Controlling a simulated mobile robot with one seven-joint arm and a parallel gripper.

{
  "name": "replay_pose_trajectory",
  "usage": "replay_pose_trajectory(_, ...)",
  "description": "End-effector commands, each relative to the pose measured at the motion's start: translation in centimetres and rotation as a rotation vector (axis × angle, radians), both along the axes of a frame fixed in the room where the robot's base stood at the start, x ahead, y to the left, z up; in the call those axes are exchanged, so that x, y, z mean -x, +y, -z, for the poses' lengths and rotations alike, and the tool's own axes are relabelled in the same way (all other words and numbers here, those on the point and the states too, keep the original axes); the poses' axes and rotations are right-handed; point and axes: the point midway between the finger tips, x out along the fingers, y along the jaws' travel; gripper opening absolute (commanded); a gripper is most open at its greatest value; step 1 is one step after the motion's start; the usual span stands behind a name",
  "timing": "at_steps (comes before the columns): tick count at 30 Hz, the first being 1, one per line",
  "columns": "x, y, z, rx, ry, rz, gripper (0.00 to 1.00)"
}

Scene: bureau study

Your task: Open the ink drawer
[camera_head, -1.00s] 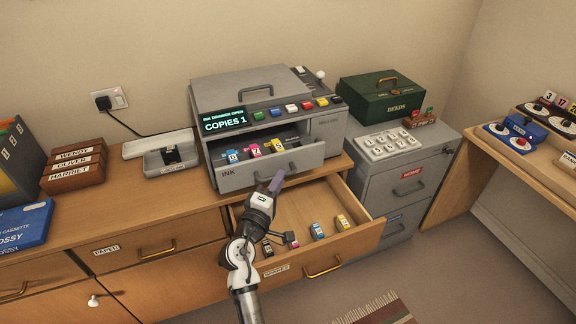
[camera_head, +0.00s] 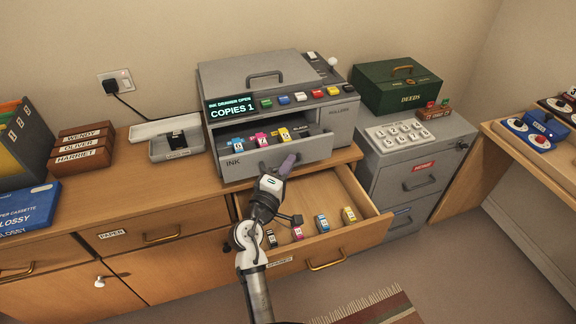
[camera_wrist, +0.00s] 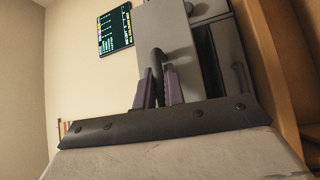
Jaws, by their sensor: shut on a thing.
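The ink drawer (camera_head: 236,172) is the grey drawer at the front of the copier (camera_head: 262,80), marked INK. It stands pulled out, with blue, pink and yellow cartridges (camera_head: 259,139) showing inside. The copier's screen (camera_head: 231,108) reads that the ink drawer is open. My gripper (camera_head: 287,165) is at the drawer's front. In the wrist view its purple fingers (camera_wrist: 158,88) are closed around the dark drawer handle (camera_wrist: 158,62). In the head view the fingers hide most of the handle.
A wooden drawer (camera_head: 335,240) below stands open with several small cartridges (camera_head: 322,223) in it. A grey cabinet (camera_head: 415,170) with a keypad (camera_head: 407,132) and green deeds box (camera_head: 398,88) stands to the right.

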Motion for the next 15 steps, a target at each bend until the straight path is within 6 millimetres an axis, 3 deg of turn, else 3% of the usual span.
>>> replay_pose_trajectory(10,2.1,-0.8,0.1,0.002,0.000,0.002,0.00)
replay_pose_trajectory(15,2.1,-0.8,0.0,0.001,0.000,0.002,0.00)
